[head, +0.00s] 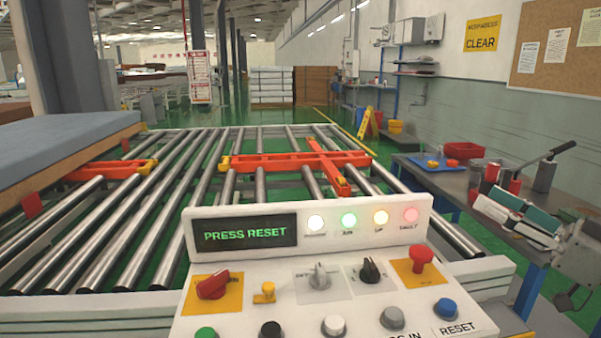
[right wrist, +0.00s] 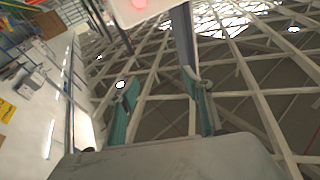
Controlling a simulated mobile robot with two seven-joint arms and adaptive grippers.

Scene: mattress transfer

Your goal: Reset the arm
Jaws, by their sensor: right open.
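A white control panel (head: 258,303) stands in front of me, its display (head: 244,233) reading PRESS RESET. A blue button (head: 445,308) sits at its right, with the label RESET below it. Several lamps glow beside the display. Behind the panel, an orange arm (head: 328,165) lies slantwise across an orange bar (head: 260,162) on the roller conveyor (head: 215,165). My right gripper (head: 497,214) is to the right of the panel, above the blue button's level, open and empty. Its two teal fingers stand apart in the right wrist view (right wrist: 158,88). My left gripper is not in view.
A blue-grey mattress (head: 60,145) lies at the left. A workbench (head: 445,182) with tools, a blue tray (head: 437,164) and red containers stands at the right, behind my right gripper. The panel also has a red mushroom button (head: 421,257), a red knob (head: 212,286) and other switches.

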